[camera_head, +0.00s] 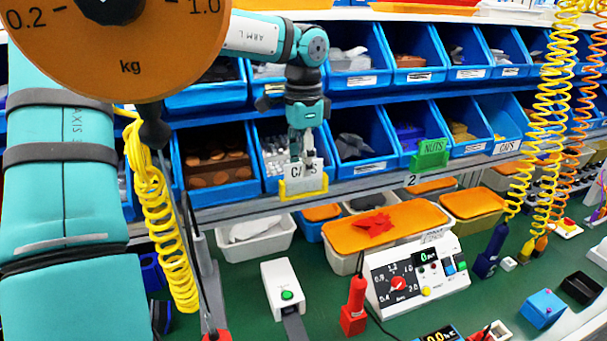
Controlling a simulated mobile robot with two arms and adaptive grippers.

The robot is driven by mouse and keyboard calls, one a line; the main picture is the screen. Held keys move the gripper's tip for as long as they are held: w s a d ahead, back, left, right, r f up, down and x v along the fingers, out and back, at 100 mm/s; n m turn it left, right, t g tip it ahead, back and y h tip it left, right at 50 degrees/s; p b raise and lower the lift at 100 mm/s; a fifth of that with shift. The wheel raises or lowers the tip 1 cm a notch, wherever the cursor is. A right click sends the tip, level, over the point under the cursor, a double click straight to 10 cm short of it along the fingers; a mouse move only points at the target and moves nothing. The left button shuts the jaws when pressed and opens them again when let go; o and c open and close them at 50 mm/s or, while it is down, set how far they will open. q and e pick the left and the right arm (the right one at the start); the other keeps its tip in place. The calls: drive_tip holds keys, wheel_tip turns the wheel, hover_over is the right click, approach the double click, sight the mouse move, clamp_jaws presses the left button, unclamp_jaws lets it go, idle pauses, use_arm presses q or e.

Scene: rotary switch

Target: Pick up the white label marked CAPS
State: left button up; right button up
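A white label marked CAPS (296,172) stands in a yellow holder (302,191) on the front of the lower bin row, left of centre. My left gripper (304,160) points down right over the label. Its fingertips overlap the label's upper edge and hide part of the lettering. I cannot tell whether the fingers are closed on it. My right gripper is not in view.
Blue bins (215,160) fill two shelf rows around my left gripper. An orange kg dial (118,45) hides the upper left. Yellow coiled hoses (545,95) hang at right. A white meter box (415,275) and lidded tubs crowd the green bench (245,280) below.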

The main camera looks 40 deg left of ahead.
use_arm(q)
drive_tip(key=shift+d+r, duration=0.1)
drive_tip(key=shift+c, duration=0.6)
clamp_jaws()
